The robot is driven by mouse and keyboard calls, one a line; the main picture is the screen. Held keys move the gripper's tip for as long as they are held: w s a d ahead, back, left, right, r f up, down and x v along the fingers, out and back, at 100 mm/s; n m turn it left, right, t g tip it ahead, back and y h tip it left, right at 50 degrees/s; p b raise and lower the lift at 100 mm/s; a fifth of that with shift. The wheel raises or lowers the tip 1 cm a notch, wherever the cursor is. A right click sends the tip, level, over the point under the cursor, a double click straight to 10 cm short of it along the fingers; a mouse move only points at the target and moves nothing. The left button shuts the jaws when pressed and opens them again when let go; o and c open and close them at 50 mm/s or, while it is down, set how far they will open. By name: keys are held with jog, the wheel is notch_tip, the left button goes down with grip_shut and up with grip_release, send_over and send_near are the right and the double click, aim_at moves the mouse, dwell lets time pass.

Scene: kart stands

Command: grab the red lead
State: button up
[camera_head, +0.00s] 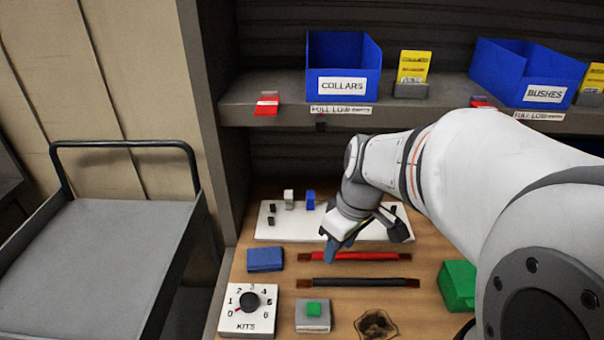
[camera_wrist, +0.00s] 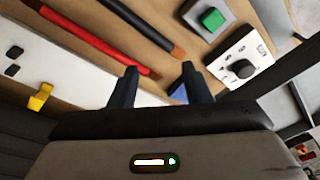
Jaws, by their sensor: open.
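The red lead (camera_head: 365,256) lies flat on the wooden bench top, left to right, with brown ends. In the wrist view the red lead (camera_wrist: 90,42) slants down to its brown end, close to my fingertips. My gripper (camera_head: 332,250) is open and empty, fingers pointing down over the left part of the red lead. In the wrist view my gripper (camera_wrist: 157,78) has its two dark fingers apart, with the lead's end near the left finger. I cannot tell the height of the fingertips above the lead.
A black lead (camera_head: 355,283) lies parallel in front. A white board (camera_head: 275,232) with small blocks stands behind. A blue block (camera_head: 265,260), dial box (camera_head: 262,322), green-button box (camera_head: 313,323) and green block (camera_head: 458,284) are around. A shelf with blue bins (camera_head: 343,85) overhangs the back.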

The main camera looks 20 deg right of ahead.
aim_at(357, 253)
jog(key=w+d+f+n+y, duration=0.1)
jog(key=w+d+n, duration=0.1)
jog(key=d, duration=0.1)
jog(key=w+d+f+n, duration=0.1)
jog(key=d+f+n, duration=0.1)
jog(key=d+n, duration=0.1)
jog(key=w+d+f+n+y, duration=0.1)
jog(key=w+d+n, duration=0.1)
jog(key=d, duration=0.2)
jog(key=shift+w+d+f+n+y, duration=0.25)
jog(key=shift+w+d+n+y, duration=0.05)
jog(key=shift+w+d+n, duration=0.1)
jog(key=shift+w+d+f+n, duration=0.15)
jog(key=shift+d+f+n, duration=0.25)
jog(key=shift+d+n, duration=0.1)
jog(key=x, duration=0.2)
jog(key=p+x, duration=0.1)
jog(key=x, duration=0.4)
jog(key=shift+a+f, duration=0.2)
jog(key=shift+a, duration=0.3)
jog(key=shift+c, duration=0.3)
grip_shut()
